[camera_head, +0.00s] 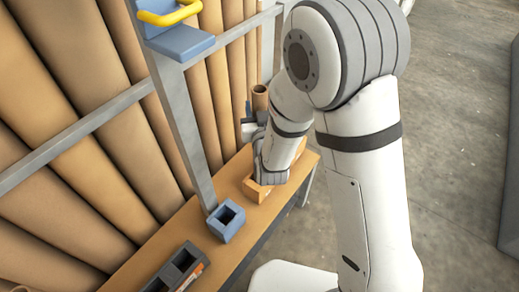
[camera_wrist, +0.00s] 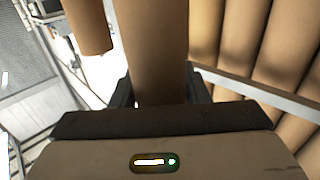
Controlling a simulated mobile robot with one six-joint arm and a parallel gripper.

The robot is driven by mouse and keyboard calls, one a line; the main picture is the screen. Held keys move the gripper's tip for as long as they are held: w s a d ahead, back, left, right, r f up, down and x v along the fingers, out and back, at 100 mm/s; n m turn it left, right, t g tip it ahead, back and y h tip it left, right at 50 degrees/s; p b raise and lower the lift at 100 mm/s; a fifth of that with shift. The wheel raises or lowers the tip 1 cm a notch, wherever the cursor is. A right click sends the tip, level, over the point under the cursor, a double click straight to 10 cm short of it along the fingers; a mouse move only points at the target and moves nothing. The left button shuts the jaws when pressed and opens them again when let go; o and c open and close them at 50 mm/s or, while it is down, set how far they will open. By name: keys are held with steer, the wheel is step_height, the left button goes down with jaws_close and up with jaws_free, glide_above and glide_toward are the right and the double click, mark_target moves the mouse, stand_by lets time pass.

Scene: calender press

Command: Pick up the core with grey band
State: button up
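In the wrist view a plain brown cardboard core (camera_wrist: 153,40) runs between the two dark fingers of my gripper (camera_wrist: 160,92). The fingers lie close on both sides of it, with no clear gap, but whether they press on it I cannot tell. A second brown core (camera_wrist: 88,24) hangs into the picture to its left, apart from the gripper. In the head view a brown core end (camera_head: 260,98) stands up beside my gripper (camera_head: 249,128), above the far end of the wooden bench. No grey band shows on any core in view.
An orange-brown box (camera_head: 258,191) sits on the bench (camera_head: 172,232) under my wrist. A blue square socket (camera_head: 227,222) and a dark two-slot holder (camera_head: 180,268) stand nearer. Large brown rolls (camera_head: 60,130) lean behind a grey rail at left. Open floor (camera_head: 455,110) lies right.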

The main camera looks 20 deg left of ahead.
jaws_close()
steer(key=shift+r, duration=0.15)
step_height(320, 180, up, 18)
steer(key=shift+f+p, duration=0.1)
steer(key=shift+p, duration=0.7)
